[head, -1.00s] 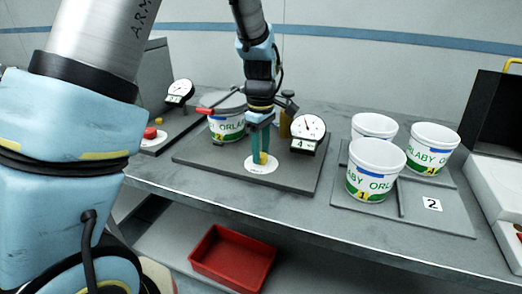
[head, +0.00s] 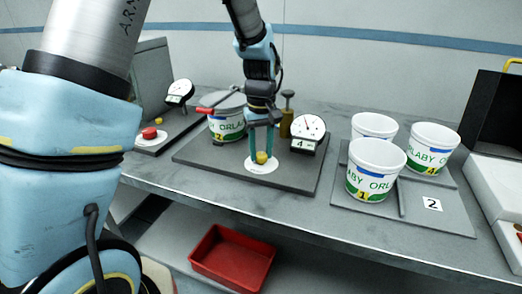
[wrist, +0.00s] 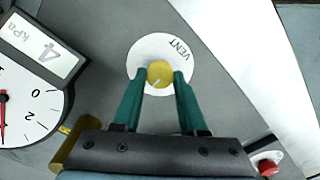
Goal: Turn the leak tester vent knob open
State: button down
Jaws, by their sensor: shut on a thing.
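The vent knob (wrist: 160,73) is small, round and yellow, with a pale line across its top. It sits on a white round plate marked VENT (wrist: 184,52) on the grey tester base. My gripper (wrist: 158,84) has its two green fingers on either side of the knob, shut on it. In the head view my gripper (head: 264,154) points down at the knob (head: 262,157) from above. The dial gauge (head: 309,126) stands right of the knob, and its display reads 4 kPa in the wrist view (wrist: 40,50).
A white tub (head: 227,126) stands on the tester base behind my gripper, under a red-handled clamp (head: 215,108). A brass post (head: 287,118) is close behind the fingers. Several tubs (head: 376,170) stand at the right. A red button (head: 149,133) is at the left; a red bin (head: 232,258) is below.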

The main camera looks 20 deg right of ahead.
aim_at(261, 154)
jog(key=m, duration=0.4)
jog(key=shift+m, duration=2.3)
jog(key=shift+c, duration=2.2)
grip_release()
jog(key=shift+r, duration=0.15)
notch_tip(261, 154, up, 10)
jog(key=b, duration=0.2)
jog(key=shift+r, duration=0.25)
